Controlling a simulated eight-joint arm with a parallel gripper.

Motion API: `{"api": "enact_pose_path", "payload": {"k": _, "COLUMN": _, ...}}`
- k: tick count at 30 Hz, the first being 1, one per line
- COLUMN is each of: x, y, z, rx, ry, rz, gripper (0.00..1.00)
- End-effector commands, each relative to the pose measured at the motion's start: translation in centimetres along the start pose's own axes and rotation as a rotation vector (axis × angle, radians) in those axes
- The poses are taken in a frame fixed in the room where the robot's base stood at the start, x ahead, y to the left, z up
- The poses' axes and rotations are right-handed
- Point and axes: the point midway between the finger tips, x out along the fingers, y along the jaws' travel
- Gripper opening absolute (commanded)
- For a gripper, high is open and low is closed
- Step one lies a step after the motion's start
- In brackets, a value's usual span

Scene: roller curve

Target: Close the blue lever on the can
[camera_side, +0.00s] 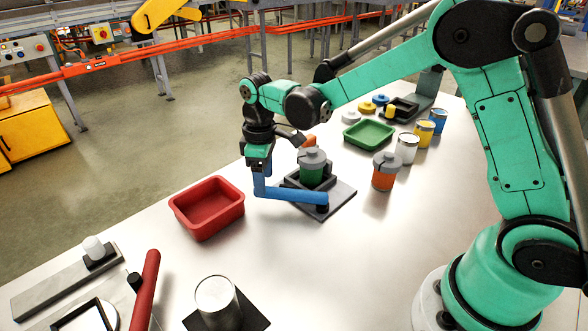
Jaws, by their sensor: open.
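The green can (312,174) stands upright with a grey lid (313,158) on top, in a dark holder on a dark base plate (338,196). The blue lever (290,194) runs along the near-left side of the holder, from a dark pivot at the plate's front corner to an upright blue end at left. My gripper (260,162) points down at the upright end of the lever. Its jaws are open; I cannot tell whether they touch the lever. The gripper is left of the can. An orange part (310,141) shows behind the lid.
A red tray (233,224) lies just left of the lever. An orange can (383,181) with grey lid stands right of the holder, with white, yellow and blue cans beyond. A green tray (351,142) lies behind.

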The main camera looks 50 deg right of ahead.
Motion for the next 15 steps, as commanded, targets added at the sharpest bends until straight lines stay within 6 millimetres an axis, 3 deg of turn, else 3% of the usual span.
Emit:
{"api": "enact_pose_path", "payload": {"k": 6, "x": 2.5, "y": 0.0, "z": 0.0, "rx": 0.001, "ry": 0.001, "rz": 0.001, "gripper": 0.58}}
{"api": "enact_pose_path", "payload": {"k": 15, "x": 2.8, "y": 0.0, "z": 0.0, "rx": 0.002, "ry": 0.001, "rz": 0.001, "gripper": 0.58}}
